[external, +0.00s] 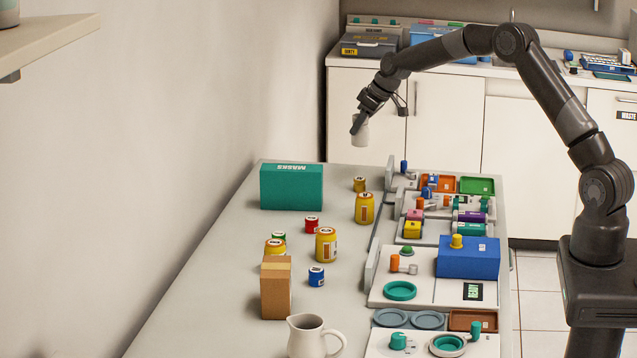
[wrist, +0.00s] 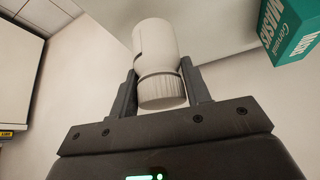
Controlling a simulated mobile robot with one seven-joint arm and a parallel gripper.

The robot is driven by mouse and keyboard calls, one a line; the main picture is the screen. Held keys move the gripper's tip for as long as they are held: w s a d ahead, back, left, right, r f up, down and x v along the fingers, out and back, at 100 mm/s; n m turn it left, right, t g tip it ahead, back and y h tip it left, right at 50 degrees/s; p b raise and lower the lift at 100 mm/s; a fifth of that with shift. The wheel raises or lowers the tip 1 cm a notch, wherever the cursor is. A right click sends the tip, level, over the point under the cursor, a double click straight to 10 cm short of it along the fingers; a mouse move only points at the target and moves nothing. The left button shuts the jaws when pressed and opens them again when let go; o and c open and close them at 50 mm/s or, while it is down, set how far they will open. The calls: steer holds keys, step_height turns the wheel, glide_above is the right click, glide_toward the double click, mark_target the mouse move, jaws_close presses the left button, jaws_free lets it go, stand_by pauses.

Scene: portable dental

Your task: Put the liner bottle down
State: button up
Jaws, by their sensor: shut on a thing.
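The liner bottle (wrist: 156,55) is white with a ribbed cap, and the cap end is nearest my wrist camera. My gripper (wrist: 160,92) is shut on it, with one finger on each side near the cap. In the external view the bottle (external: 360,130) hangs below my gripper (external: 362,116). It is held in the air above the far end of the long grey counter (external: 215,265), apart from the surface.
A teal masks box (external: 291,187) stands at the counter's far left. Yellow jars (external: 364,208), small tins and a brown box (external: 276,288) stand nearer. Trays with coloured parts line the right side. A white pitcher (external: 308,340) is at the front. The left strip of counter is clear.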

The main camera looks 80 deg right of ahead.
steer(key=shift+s+d+r, duration=0.25)
steer(key=shift+s+r, duration=0.05)
steer(key=shift+s, duration=0.1)
